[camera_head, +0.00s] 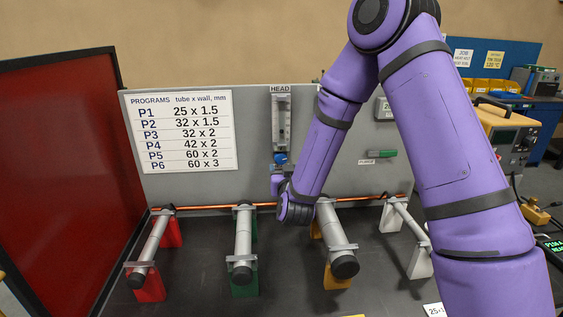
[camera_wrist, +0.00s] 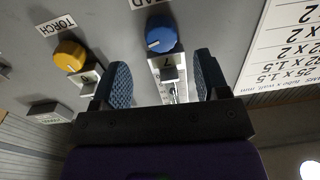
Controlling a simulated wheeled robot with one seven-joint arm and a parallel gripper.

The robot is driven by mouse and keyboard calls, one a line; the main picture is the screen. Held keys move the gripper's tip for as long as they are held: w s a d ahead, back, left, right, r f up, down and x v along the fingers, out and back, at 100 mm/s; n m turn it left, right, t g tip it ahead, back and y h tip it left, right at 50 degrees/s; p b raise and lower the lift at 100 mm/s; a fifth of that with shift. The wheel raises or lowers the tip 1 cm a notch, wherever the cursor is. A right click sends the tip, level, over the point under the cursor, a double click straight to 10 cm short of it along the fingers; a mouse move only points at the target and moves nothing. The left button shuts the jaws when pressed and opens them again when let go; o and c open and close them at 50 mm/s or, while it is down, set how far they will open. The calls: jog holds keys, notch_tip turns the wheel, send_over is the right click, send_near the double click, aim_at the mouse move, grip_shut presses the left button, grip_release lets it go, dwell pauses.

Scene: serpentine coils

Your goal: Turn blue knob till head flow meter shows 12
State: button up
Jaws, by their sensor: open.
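The blue knob (camera_wrist: 161,36) is on the grey panel, with a white pointer line on its face. It also shows in the head view (camera_head: 280,158), below the HEAD flow meter (camera_head: 281,120), a clear vertical tube whose reading is too small to make out. My gripper (camera_wrist: 163,72) is open, its two dark blue fingers apart and empty. The knob lies just beyond the fingertips, roughly between them and not touched. A small display (camera_wrist: 169,73) with a dark figure, perhaps 7, sits beside the knob. In the head view my arm hides much of the gripper.
A yellow knob (camera_wrist: 70,55) labelled TORCH is next to the blue one. A programs sign (camera_head: 182,132) is on the panel at left. A copper tube (camera_head: 222,207) runs in front of the panel over several coloured stands. A red screen (camera_head: 62,180) stands at left.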

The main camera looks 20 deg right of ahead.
aim_at(282, 160)
jog(key=w, duration=0.4)
jog(key=w+d, duration=0.1)
jog(key=w, duration=0.1)
jog(key=shift+w, duration=0.4)
jog(key=shift+c, duration=0.2)
